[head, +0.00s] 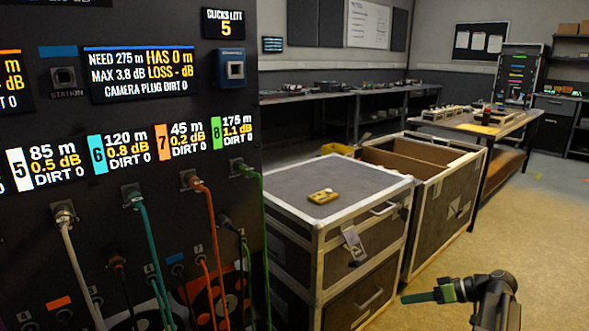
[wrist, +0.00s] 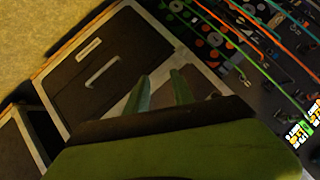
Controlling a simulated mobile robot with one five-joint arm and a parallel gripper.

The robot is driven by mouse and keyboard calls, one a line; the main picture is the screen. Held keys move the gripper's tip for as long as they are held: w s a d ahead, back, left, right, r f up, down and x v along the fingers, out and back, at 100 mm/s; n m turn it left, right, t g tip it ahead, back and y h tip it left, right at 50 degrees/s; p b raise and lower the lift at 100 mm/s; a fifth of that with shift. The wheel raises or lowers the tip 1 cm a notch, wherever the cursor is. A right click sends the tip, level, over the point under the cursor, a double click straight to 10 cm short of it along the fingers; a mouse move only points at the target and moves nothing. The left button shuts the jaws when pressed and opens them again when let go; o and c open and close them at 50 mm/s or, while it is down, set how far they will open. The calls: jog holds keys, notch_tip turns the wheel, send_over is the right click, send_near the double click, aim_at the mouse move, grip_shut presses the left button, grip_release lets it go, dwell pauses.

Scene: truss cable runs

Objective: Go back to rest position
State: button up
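My gripper (head: 406,298) is at the lower right of the head view, with green fingers pointing left towards the front of a dark flight case (head: 345,185). In the wrist view, its two green fingers (wrist: 160,82) stand apart with nothing between them, so it is open and empty. The cable panel (head: 130,170) fills the left of the head view, with white, teal, orange and green cables plugged in under number labels. The panel's cables also run across the upper right of the wrist view (wrist: 245,45).
A yellow device (head: 322,196) lies on the flight case. An open case (head: 425,155) stands behind it. A table (head: 485,125) and a long workbench (head: 330,97) are farther back. Clear floor (head: 540,235) lies at the right.

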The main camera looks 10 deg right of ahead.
jog(key=a+f+m+g+h+p, duration=0.1)
jog(key=a+f+g+h, duration=0.15)
jog(key=a, duration=0.85)
jog(key=a+f+m+g+h+p, duration=0.1)
jog(key=a+f+g+h+p, duration=0.15)
jog(key=a, duration=0.75)
jog(key=a+f+m+g+h+p, duration=0.15)
jog(key=a+h, duration=0.25)
jog(key=a, duration=0.7)
notch_tip(320, 180, up, 38)
jog(key=p, duration=3.7)
jog(key=shift+s+a+n+g, duration=0.25)
jog(key=shift+a+n+g, duration=0.1)
jog(key=shift+g, duration=0.1)
